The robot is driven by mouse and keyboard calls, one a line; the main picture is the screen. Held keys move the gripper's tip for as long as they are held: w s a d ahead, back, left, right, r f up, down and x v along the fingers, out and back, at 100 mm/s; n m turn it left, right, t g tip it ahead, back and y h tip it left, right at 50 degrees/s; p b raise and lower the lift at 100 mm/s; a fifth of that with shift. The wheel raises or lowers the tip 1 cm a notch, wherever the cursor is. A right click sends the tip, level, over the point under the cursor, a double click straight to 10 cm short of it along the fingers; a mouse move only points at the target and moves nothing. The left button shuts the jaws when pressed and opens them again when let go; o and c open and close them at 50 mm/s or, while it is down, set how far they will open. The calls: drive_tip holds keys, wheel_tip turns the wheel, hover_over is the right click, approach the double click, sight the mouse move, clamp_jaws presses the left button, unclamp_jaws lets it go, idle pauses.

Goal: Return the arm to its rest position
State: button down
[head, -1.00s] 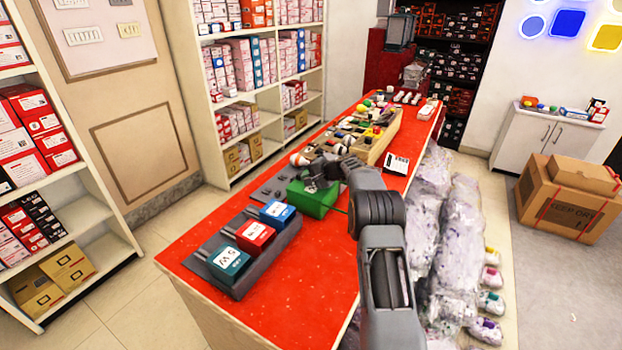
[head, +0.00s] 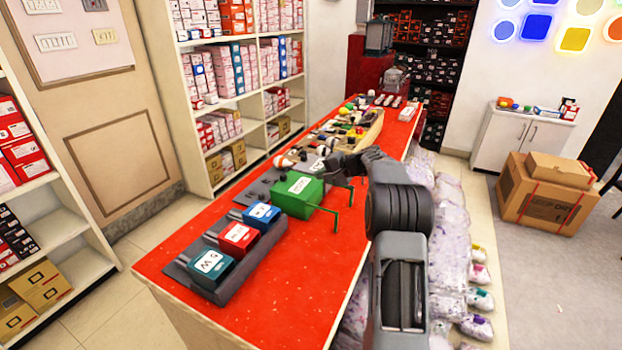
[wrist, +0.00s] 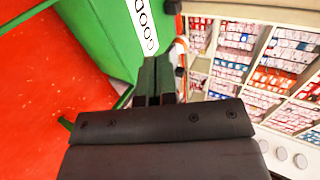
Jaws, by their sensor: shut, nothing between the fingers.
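My arm rises from the lower right of the head view, over the right side of the red counter (head: 275,305). My gripper (head: 337,164) is at the arm's far end, small and dark, just behind and right of the green box. In the wrist view my gripper's two dark fingers (wrist: 157,80) are together with nothing between them. The green box (head: 305,208) has a white label and thin green wire arms; it also fills the upper left of the wrist view (wrist: 95,45). It stands on the counter, apart from the fingers as far as I can tell.
Teal (head: 212,262), red (head: 239,236) and blue (head: 262,214) boxes stand in a dark rack left of the arm. A wooden tray (head: 373,136) of small items lies farther back. Wrapped bundles (head: 447,235) stand right of the counter. The counter's front is bare.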

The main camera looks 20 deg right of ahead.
drive_tip(key=s+f+g, duration=0.1)
drive_tip(key=s+f, duration=0.1)
drive_tip(key=s+f+g+h, duration=0.1)
drive_tip(key=s+f, duration=0.1)
drive_tip(key=s, duration=0.1)
drive_tip(key=s+f+g+h, duration=0.1)
drive_tip(key=s+f, duration=0.1)
drive_tip(key=s, duration=0.1)
drive_tip(key=shift+s+a+f+g, duration=0.1)
drive_tip(key=shift+a+f+g, duration=0.15)
drive_tip(key=shift+a+g, duration=0.15)
drive_tip(key=s+a+r+n+h+p, duration=0.1)
drive_tip(key=s+a+r+n+h, duration=0.1)
drive_tip(key=s, duration=0.7)
drive_tip(key=s+a+r+n+g+h+p, duration=0.1)
drive_tip(key=s+a+r+n+h+p, duration=0.1)
drive_tip(key=s+a+r+n, duration=0.2)
drive_tip(key=s+a+r+n+h+p, duration=0.2)
drive_tip(key=s+a, duration=0.6)
drive_tip(key=s, duration=0.7)
wheel_tip(320, 180, up, 2)
drive_tip(key=shift+s+r+n, duration=0.15)
drive_tip(key=shift+s+n, duration=0.25)
drive_tip(key=shift+n, duration=0.3)
